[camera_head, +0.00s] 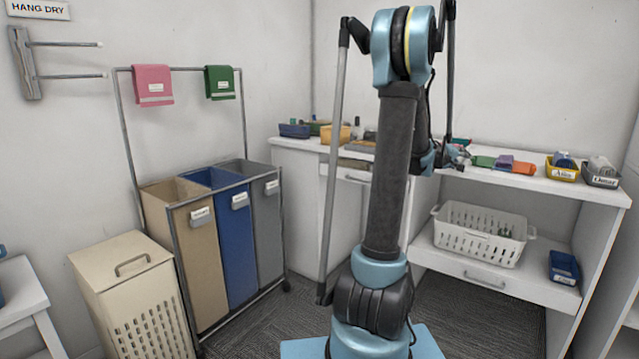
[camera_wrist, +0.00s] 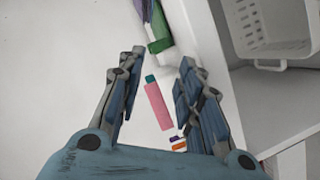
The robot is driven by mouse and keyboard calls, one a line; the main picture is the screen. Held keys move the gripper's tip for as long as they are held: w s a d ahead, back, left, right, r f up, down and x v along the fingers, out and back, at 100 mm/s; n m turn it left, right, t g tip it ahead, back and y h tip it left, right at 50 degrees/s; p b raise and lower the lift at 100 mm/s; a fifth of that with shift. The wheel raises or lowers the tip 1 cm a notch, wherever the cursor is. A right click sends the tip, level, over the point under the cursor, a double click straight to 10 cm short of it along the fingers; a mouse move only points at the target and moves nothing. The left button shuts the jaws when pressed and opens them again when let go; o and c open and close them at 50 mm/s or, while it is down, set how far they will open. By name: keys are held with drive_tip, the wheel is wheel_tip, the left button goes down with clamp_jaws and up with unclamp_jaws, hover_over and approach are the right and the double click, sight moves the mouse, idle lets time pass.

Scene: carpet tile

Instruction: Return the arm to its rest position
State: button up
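My gripper (camera_wrist: 161,58) shows in the wrist view with its two blue-grey fingers spread apart and nothing held between them. Beyond the fingers, a pink item with a teal end (camera_wrist: 157,105) lies on a white surface, seen through the gap and apart from the fingers. In the head view my arm rises upright in the middle and bends at the top. Its far end comes down behind the dark upper link, near the counter, so the gripper is mostly hidden there.
A white counter (camera_head: 590,188) behind my arm holds small bins and coloured cloths. A white basket (camera_head: 480,232) and a blue bin (camera_head: 564,268) sit on the shelf below. At left stand a three-part laundry sorter (camera_head: 228,245) and a cream hamper (camera_head: 125,262). Dark carpet lies between.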

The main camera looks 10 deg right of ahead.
drive_tip(key=s+a+f+y, duration=0.2)
drive_tip(key=s+a, duration=0.2)
drive_tip(key=a, duration=0.5)
drive_tip(key=s+a+f+m+g+y, duration=0.1)
drive_tip(key=s+a+y, duration=0.1)
drive_tip(key=s+a, duration=0.5)
drive_tip(key=s+a+f+y, duration=0.2)
drive_tip(key=a, duration=0.9)
drive_tip(key=s+a+f+g+y, duration=0.1)
drive_tip(key=s+a+f+y, duration=0.1)
drive_tip(key=s+a+f, duration=0.2)
drive_tip(key=s+a+f+n+g+y, duration=0.1)
drive_tip(key=s+a+f+y, duration=0.2)
drive_tip(key=s+a, duration=0.8)
drive_tip(key=s+a+f+n+g+y, duration=0.1)
drive_tip(key=s+a+f+y, duration=0.1)
drive_tip(key=s+a+f, duration=0.5)
drive_tip(key=shift+s+a+g+y, duration=0.3)
drive_tip(key=shift+a+g+y, duration=0.1)
drive_tip(key=shift+a, duration=0.85)
drive_tip(key=shift+w+f, duration=0.15)
drive_tip(key=shift+w, duration=0.35)
